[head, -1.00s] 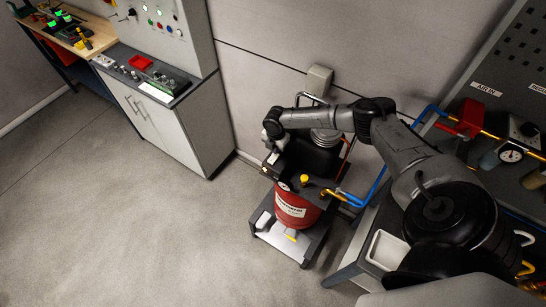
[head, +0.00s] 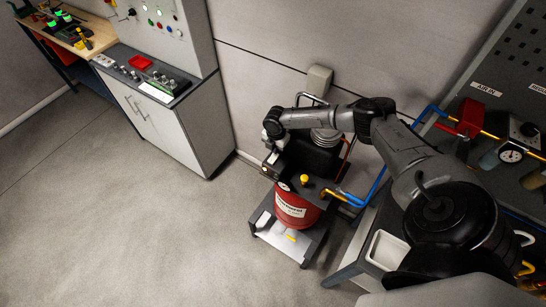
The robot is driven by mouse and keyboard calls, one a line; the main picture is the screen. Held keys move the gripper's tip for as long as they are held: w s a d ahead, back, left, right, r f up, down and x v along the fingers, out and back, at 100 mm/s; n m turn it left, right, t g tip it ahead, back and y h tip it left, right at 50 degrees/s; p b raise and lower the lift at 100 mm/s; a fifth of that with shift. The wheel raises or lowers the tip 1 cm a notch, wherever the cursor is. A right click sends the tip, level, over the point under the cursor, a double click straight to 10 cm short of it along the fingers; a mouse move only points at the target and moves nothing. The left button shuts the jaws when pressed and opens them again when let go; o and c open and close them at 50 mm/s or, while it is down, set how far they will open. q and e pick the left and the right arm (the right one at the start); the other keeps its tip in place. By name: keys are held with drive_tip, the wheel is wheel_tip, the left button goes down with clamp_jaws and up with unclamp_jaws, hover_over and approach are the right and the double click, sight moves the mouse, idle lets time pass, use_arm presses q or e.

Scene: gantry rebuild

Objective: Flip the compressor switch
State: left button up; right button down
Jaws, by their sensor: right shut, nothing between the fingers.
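The compressor has a red tank (head: 292,210) with a white label, a black motor housing (head: 310,158) and a yellow knob (head: 304,179). It stands on a low base by the wall. My right arm reaches over it from the right. My right gripper (head: 268,166) points down at the left end of the compressor's dark top. It is shut and holds nothing. The switch itself is too small and too covered by the gripper to make out, and I cannot tell whether the fingers touch it. My left gripper is out of view.
A blue hose (head: 373,188) runs from the compressor to the bench at right. A white tray (head: 386,250) sits at that bench's near edge. A grey cabinet (head: 168,124) with a control panel stands at left. The floor (head: 130,230) in front is clear.

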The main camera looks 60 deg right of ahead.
idle(0.3)
drive_tip(key=shift+f+b, duration=0.55)
drive_tip(key=shift+f, duration=0.15)
drive_tip(key=shift+r, duration=0.1)
idle(0.3)
drive_tip(key=shift+r+p, duration=1)
drive_tip(key=shift+r, duration=0.05)
wheel_tip(320, 180, up, 5)
drive_tip(key=p, duration=0.4)
drive_tip(key=shift+f, duration=0.1)
